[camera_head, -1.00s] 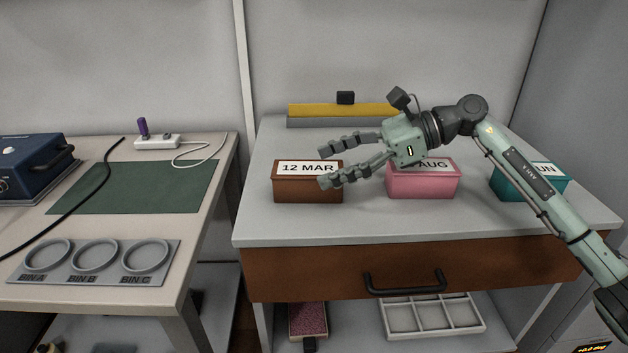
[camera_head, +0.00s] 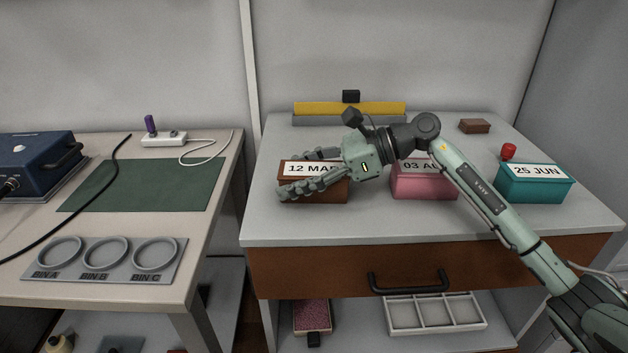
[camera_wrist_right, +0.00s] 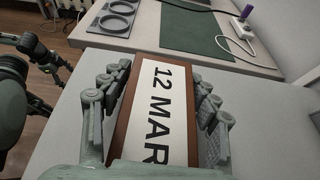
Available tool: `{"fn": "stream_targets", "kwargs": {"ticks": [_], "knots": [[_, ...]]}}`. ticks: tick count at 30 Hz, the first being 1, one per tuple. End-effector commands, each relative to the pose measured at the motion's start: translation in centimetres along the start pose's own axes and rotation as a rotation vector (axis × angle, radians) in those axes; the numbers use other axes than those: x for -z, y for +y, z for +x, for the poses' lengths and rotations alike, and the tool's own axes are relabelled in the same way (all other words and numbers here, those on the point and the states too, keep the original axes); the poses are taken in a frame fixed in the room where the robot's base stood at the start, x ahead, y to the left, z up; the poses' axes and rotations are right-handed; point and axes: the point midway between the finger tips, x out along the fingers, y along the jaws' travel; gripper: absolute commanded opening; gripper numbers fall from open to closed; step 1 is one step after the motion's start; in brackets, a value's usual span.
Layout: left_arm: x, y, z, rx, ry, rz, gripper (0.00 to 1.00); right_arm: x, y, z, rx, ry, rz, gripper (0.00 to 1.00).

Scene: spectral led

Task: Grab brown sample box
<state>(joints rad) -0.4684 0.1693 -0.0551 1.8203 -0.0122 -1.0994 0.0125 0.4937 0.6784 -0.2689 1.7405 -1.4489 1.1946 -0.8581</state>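The brown sample box (camera_head: 325,191), labelled 12 MAR, stands on the white table top at its left side. My right gripper (camera_head: 286,173) reaches it from the right, with one finger along its far side and one along its near side. In the right wrist view the box (camera_wrist_right: 121,131) lies between the two finger rows of the gripper (camera_wrist_right: 157,72). Narrow gaps show beside the box, so the fingers look open around it. Part of a grey mechanism, likely my left arm and gripper (camera_wrist_right: 45,55), shows at the upper left there; its finger state is unclear.
A pink box (camera_head: 424,190) stands right of the brown one, partly behind my arm. A teal box (camera_head: 535,187) stands further right, near a red object (camera_head: 508,151). A yellow-topped bar (camera_head: 350,108) lies at the back. A workbench (camera_head: 130,230) stands left, across a gap.

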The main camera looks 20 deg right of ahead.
Motion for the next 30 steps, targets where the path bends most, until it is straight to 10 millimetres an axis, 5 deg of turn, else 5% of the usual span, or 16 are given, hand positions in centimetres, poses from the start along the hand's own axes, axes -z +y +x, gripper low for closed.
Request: {"fn": "stream_targets", "kwargs": {"ticks": [11, 23, 30], "knots": [[0.0, 0.0, 0.0, 0.0, -0.001, 0.0, 0.76, -0.1, 0.0, -0.1, 0.001, -0.001, -0.001, 0.11], [0.0, 0.0, 0.0, 0.001, -0.002, 0.0, 0.76, -1.0, -0.1, -0.5, 0.002, -0.001, -0.004, 0.11], [0.2, 0.0, -0.9, 0.005, -0.001, 0.002, 0.76, -4.5, 0.7, -1.4, -0.001, 0.0, -0.008, 0.11]]}}
